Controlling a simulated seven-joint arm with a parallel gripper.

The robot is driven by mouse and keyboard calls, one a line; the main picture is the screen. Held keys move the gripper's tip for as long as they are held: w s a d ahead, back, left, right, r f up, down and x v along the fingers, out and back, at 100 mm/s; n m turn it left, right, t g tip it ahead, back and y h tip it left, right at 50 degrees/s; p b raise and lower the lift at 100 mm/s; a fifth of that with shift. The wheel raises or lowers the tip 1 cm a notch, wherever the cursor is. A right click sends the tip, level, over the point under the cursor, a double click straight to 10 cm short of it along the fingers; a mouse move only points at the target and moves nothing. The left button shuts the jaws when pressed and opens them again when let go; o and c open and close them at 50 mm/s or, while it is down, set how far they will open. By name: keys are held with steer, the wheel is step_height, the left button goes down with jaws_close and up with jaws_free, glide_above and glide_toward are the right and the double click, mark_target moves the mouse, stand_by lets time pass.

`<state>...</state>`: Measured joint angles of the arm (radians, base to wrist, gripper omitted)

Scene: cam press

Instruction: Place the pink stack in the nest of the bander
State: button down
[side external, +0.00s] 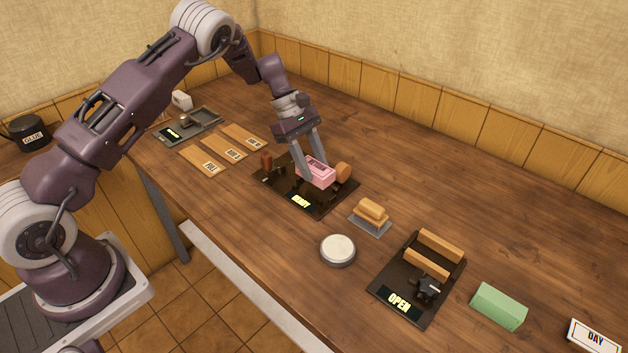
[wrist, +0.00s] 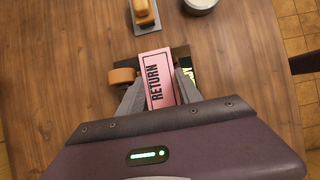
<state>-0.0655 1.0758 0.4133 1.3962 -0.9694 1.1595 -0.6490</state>
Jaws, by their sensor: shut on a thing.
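The pink stack (side external: 316,169) is a long block, and its top reads RETURN in the wrist view (wrist: 154,78). My gripper (side external: 314,178) is shut on it, one finger on each long side, with the fingers pointing down. The stack is over a dark plate (side external: 322,207) with a wooden knob at each end and a lit label, which I take to be the bander; one knob shows left of the stack in the wrist view (wrist: 122,77). The stack and fingers hide the nest, so I cannot tell whether the stack touches it.
A tan stack (side external: 371,210) on a grey plate and a round white-topped thing (side external: 338,250) stand close by. A dark device (side external: 385,287) labelled OPEN with wooden bars and a green block (side external: 498,306) are at the right. Labelled wooden boards (side external: 223,149) lie at the left.

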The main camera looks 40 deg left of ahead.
step_height(320, 180, down, 4)
steer(key=shift+f, duration=0.2)
steer(key=c, duration=1.1)
jaws_free()
